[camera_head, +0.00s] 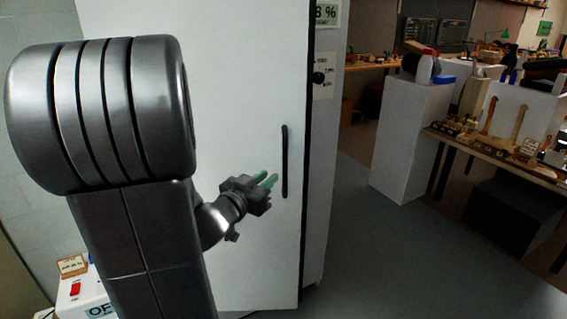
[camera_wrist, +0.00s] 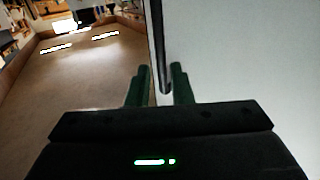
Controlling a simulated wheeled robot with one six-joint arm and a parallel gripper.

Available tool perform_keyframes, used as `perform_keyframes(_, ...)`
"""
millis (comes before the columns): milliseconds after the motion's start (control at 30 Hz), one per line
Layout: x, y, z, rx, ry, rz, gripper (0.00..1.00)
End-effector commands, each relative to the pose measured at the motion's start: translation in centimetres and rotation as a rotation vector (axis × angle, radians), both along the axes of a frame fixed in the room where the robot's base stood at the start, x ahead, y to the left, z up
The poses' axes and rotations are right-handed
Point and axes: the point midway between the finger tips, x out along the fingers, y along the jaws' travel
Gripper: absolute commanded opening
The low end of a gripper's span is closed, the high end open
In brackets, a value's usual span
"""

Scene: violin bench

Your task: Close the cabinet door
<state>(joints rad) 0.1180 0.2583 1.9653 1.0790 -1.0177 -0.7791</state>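The white cabinet door (camera_head: 235,90) fills the middle of the head view. A dark gap runs along its right edge, beside the cabinet body, so it looks slightly ajar. A black vertical bar handle (camera_head: 285,162) is near that edge. My gripper (camera_head: 265,180) is in front of the door, with its green fingertips just left of the handle in the head view. In the wrist view, my gripper (camera_wrist: 160,85) has its fingers apart, and a dark vertical bar (camera_wrist: 156,45), apparently the handle, shows between them. Contact cannot be told.
The cabinet body (camera_head: 322,190) stands right of the door, with a paper label (camera_head: 324,76). A white pedestal (camera_head: 408,140) and a bench with violin parts (camera_head: 500,150) are farther right. The grey floor (camera_head: 390,255) between is clear. A white box (camera_head: 82,298) is at lower left.

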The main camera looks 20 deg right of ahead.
Motion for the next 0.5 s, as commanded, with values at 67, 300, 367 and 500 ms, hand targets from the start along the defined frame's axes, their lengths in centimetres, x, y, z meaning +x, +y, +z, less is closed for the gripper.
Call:
perform_keyframes(67, 0.9, -1.5, 0.0, 0.000, 0.003, -0.005, 0.20)
perform_keyframes(300, 3.7, -5.5, 0.1, -0.001, 0.001, -0.001, 0.20)
perform_keyframes(367, 4.2, -6.2, 0.0, 0.000, 0.001, -0.002, 0.20)
perform_keyframes(500, 5.0, -7.4, 0.0, 0.000, 0.001, 0.000, 0.20)
